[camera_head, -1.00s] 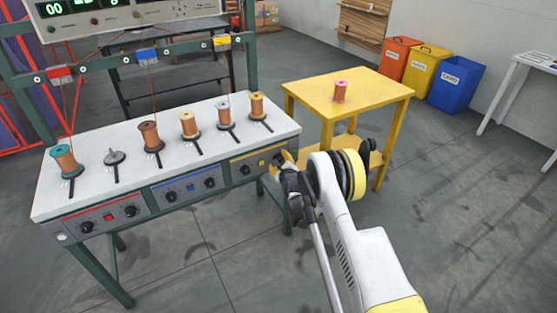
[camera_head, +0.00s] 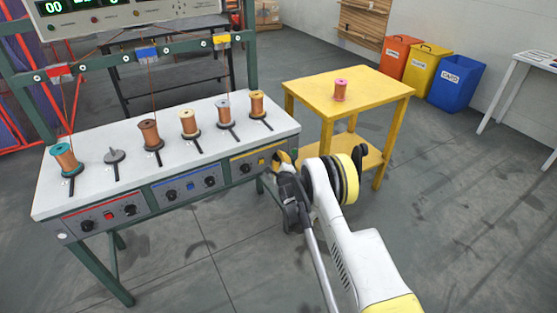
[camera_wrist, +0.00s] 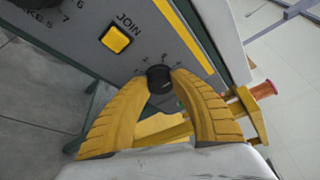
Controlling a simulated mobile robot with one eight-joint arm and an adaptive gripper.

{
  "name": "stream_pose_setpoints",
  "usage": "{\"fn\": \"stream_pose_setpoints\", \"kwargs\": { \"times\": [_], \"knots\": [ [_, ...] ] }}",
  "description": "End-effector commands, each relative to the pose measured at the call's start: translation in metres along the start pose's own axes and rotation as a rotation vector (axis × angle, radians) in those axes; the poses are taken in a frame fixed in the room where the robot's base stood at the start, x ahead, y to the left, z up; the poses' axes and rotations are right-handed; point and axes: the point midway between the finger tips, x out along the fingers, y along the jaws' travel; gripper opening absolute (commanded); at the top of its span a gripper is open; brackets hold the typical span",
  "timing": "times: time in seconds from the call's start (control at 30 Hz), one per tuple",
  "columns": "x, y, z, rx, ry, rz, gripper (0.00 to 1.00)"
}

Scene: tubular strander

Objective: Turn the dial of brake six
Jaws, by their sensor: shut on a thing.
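The dial of brake six (camera_wrist: 158,78) is a black knob on the grey front panel, at the right end of the yellow-striped section. In the wrist view, the two yellow fingers of my gripper (camera_wrist: 160,85) are shut on its sides. Small scale marks show around the dial. In the head view, my gripper (camera_head: 285,163) is at the right end of the bench front and hides this dial.
A yellow JOIN button (camera_wrist: 117,38) is beside the dial. The white bench top (camera_head: 100,190) carries several spools. A yellow table (camera_head: 375,92) with a pink-topped spool (camera_head: 340,92) stands to the right. Orange, yellow and blue bins (camera_head: 457,84) stand behind it.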

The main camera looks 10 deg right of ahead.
Motion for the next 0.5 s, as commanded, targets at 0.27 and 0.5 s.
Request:
{"fn": "stream_pose_setpoints", "kwargs": {
  "times": [0.27, 0.5],
  "knots": [
    [0.0002, -0.0001, 0.0001, 0.001, 0.000, 0.000, 0.53],
    [-0.0006, -0.0001, 0.0000, 0.001, 0.000, 0.000, 0.53]
  ]
}}
